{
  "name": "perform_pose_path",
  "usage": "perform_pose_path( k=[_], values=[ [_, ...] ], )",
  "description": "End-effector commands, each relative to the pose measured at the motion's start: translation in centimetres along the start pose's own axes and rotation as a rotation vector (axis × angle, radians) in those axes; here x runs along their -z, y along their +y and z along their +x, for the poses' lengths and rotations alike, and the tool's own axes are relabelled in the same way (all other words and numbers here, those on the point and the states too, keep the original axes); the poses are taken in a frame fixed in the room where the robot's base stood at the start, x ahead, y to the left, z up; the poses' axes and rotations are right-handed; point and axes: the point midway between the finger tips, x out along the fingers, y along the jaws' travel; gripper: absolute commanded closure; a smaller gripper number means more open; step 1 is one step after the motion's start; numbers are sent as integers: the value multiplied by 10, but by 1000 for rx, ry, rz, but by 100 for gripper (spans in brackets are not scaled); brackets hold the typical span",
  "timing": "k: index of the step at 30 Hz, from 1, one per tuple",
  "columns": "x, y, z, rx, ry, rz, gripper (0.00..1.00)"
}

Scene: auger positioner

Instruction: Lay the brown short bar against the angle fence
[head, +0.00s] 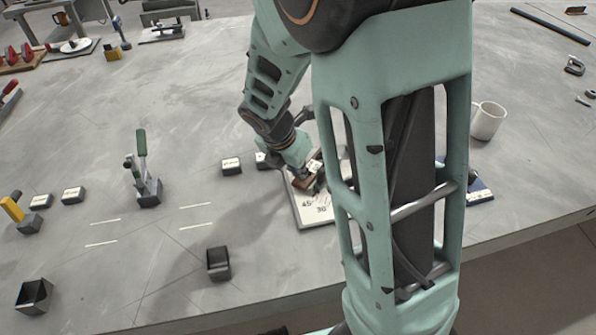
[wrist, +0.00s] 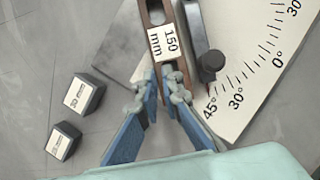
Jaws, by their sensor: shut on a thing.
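The brown short bar (wrist: 152,14), with a white "150 mm" label, runs up the middle of the wrist view. My gripper (wrist: 168,78) is shut on its near end. The angle fence (wrist: 197,28), a grey bar, lies close along the bar's right side; I cannot tell whether they touch. A dark knob (wrist: 210,62) stands at the fence's right. The white plate (wrist: 250,90) with the angle scale is beneath. In the head view my gripper (head: 304,172) is over the plate (head: 312,214), and the brown bar (head: 312,182) shows partly; my arm hides much of it.
Two dark labelled blocks (wrist: 84,93) (wrist: 63,140) lie left of the plate. A grey metal piece (wrist: 118,42) is left of the bar. A toggle clamp (head: 146,178) and an open dark box (head: 218,263) stand further left. A white mug (head: 487,121) is at right.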

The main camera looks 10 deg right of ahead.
Motion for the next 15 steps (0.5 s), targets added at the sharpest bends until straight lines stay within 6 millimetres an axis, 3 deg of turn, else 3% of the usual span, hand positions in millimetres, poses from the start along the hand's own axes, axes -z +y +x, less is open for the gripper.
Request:
perform_pose_path(
  k=[10,15],
  values=[
    [1,1,5,-2,-1,1,100],
    [2,0,5,-1,0,1,77]
  ],
)
